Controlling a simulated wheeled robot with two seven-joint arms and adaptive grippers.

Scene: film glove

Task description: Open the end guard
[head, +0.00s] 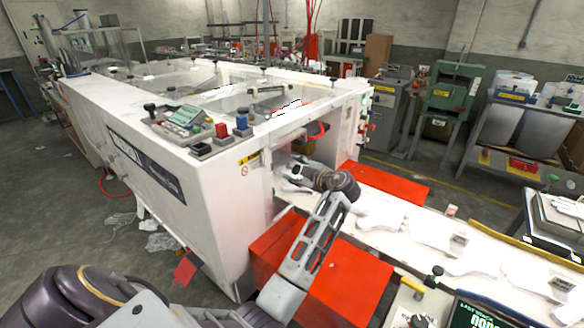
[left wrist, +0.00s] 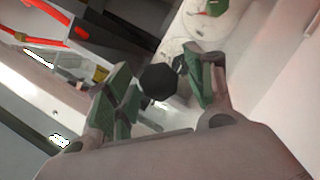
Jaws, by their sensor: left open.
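The white machine (head: 200,200) has an opening in its near right end, where the conveyor bed comes out. I cannot clearly make out the end guard's edges in the head view. My left gripper (head: 288,178) is at this opening, partly hidden by its own wrist. In the left wrist view, its two green-padded fingers (left wrist: 163,90) are apart. A black faceted knob (left wrist: 158,83) shows between them; I cannot tell whether either finger touches it. My right gripper is in neither view.
Red covers (head: 345,280) flank the white conveyor bed (head: 470,255), which carries several pale film pieces. A control panel (head: 185,117) with red and blue buttons sits on the machine's top. A display (head: 485,314) stands at the lower right. Open floor (head: 75,225) lies left of the machine.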

